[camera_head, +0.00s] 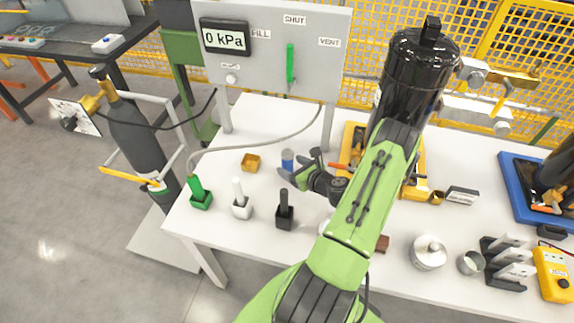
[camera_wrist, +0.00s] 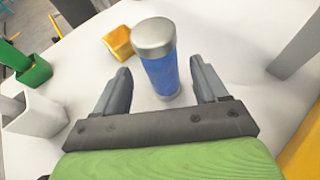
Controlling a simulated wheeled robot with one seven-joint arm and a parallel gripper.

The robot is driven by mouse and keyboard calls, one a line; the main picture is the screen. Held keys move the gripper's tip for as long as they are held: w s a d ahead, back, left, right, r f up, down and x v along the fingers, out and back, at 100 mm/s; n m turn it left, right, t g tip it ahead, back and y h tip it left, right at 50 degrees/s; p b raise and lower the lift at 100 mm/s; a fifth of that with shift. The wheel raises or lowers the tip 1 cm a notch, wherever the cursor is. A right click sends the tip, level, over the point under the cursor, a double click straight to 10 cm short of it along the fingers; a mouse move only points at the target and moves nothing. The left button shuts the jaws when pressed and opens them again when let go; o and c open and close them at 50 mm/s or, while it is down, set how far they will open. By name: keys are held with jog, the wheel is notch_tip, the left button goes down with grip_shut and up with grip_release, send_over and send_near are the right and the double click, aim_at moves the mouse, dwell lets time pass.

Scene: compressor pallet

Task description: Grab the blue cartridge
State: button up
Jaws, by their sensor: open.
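The blue cartridge (camera_head: 287,160) stands upright on the white table. In the wrist view the cartridge (camera_wrist: 160,72) shows a blue body and a silver cap. My gripper (camera_head: 300,171) is beside it in the head view. In the wrist view my gripper (camera_wrist: 164,88) is open, with one dark finger on each side of the cartridge's lower part. A gap shows between each finger and the cartridge. I cannot tell exactly how deep the cartridge sits between the fingertips.
Green (camera_head: 200,195), white (camera_head: 241,204) and black (camera_head: 285,214) holders stand near the front left. A grey gauge panel (camera_head: 270,50) rises behind on legs. A black cylinder (camera_head: 412,75) on a yellow base stands right.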

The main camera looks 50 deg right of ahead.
jog(key=b+x, duration=0.1)
jog(key=x, duration=0.4)
jog(key=shift+w+d, duration=0.15)
jog(key=shift+w, duration=0.1)
jog(key=shift+r, duration=0.1)
jog(key=c, duration=1.1)
